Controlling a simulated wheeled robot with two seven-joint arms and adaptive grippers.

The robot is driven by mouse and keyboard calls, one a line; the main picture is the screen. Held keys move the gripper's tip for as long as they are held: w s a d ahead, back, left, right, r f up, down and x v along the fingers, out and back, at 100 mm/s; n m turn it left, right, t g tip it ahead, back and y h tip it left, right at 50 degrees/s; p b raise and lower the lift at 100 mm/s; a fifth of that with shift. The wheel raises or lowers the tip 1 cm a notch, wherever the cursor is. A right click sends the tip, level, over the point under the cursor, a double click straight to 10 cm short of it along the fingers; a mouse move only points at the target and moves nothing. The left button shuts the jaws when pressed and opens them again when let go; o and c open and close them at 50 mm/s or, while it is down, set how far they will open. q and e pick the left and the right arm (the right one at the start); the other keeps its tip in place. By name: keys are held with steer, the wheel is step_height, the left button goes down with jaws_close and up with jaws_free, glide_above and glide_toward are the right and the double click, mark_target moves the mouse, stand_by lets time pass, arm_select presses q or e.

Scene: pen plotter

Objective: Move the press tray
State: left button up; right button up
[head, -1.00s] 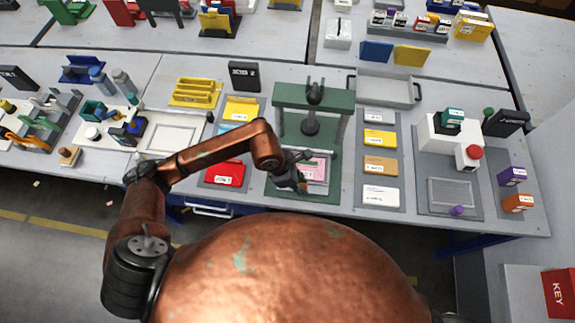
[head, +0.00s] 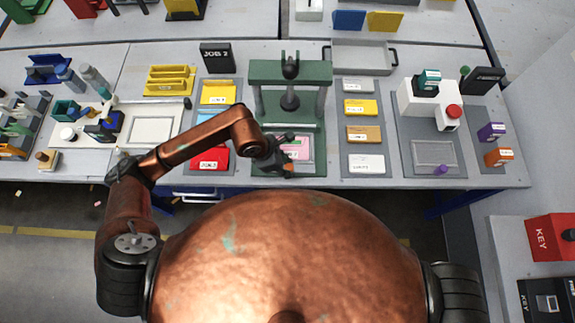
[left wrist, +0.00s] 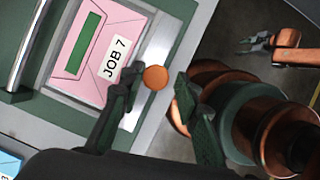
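The green press (head: 290,72) stands at the middle of the bench. In its base sits the press tray (left wrist: 160,45), a pale frame holding a pink card (head: 295,147) marked JOB 7 with a green window. A round orange knob (left wrist: 155,77) is on the tray's front edge. My left gripper (head: 284,163) is at the tray's front. In the left wrist view its fingers (left wrist: 153,92) are apart, one on each side of the knob, with visible gaps. My right gripper (left wrist: 246,44) shows small at the top right of the left wrist view, fingers seemingly parted and empty, away from the bench.
Coloured cards lie on grey boards left (head: 232,130) and right (head: 385,130) of the press. A grey handled tray (head: 362,58) is behind it. A white device with a red button (head: 453,111) stands at the right. Open floor lies in front of the bench.

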arm_select(q)
steer(key=shift+r, duration=0.1)
steer(key=shift+a+r, duration=0.2)
steer(key=shift+r, duration=0.15)
steer(key=v, duration=1.1)
